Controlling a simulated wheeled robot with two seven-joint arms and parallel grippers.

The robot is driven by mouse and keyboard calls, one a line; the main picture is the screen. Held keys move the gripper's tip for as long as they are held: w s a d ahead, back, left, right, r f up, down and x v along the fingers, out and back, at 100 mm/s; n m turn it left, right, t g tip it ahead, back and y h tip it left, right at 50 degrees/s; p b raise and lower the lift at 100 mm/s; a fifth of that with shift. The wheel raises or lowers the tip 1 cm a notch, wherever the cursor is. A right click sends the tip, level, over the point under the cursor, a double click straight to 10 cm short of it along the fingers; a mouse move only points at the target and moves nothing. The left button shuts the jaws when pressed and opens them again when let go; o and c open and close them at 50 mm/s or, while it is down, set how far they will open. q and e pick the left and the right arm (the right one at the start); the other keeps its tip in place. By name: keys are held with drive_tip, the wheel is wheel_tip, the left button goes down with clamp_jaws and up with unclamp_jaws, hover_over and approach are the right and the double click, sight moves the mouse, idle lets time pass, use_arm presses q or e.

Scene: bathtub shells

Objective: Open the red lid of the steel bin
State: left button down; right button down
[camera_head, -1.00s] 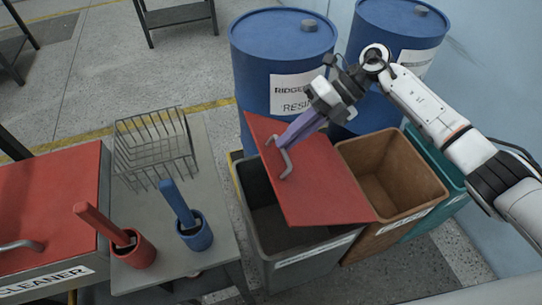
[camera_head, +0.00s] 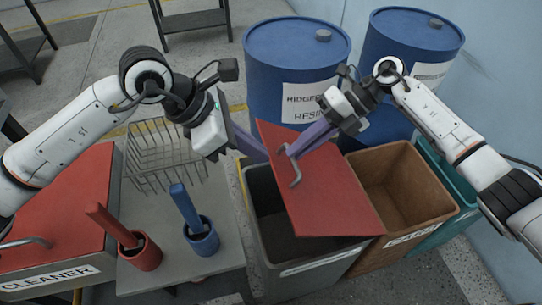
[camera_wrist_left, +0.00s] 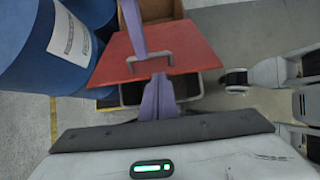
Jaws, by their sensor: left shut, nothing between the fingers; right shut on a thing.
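The red lid (camera_head: 330,195) sits tilted and partly raised over the grey steel bin (camera_head: 305,268), whose dark inside shows along the lid's left side. A metal bar handle (camera_head: 295,172) is on the lid's face. My right gripper (camera_head: 288,153) is shut on this handle, its purple fingers coming from the upper right. My left gripper (camera_head: 264,156) is shut and empty at the lid's upper left edge; I cannot tell if it touches. In the left wrist view, the left gripper's fingers (camera_wrist_left: 158,82) point at the lid (camera_wrist_left: 195,55) and its handle (camera_wrist_left: 150,61).
A brown bin (camera_head: 405,180) and a teal bin (camera_head: 440,230) stand right of the steel bin. Blue drums (camera_head: 295,60) stand behind. At left, a table holds a wire basket (camera_head: 150,160), a red pot (camera_head: 140,255) and a blue pot (camera_head: 203,238), beside a red-lidded cleaner box (camera_head: 60,235).

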sight(297, 167)
use_arm(q)
drive_tip(key=x, duration=0.9)
drive_tip(key=shift+d+f, duration=0.15)
drive_tip(key=shift+d+r, duration=0.95)
drive_tip(key=shift+r, duration=0.2)
use_arm(e)
drive_tip(key=shift+s+a, duration=0.1)
drive_tip(key=c, duration=2.2)
unclamp_jaws()
use_arm(q)
drive_tip(key=shift+w, duration=0.15)
use_arm(e)
drive_tip(key=o, duration=0.4)
drive_tip(key=shift+f, duration=0.1)
drive_tip(key=shift+c, duration=0.2)
use_arm(q)
drive_tip(key=shift+a+f, duration=0.2)
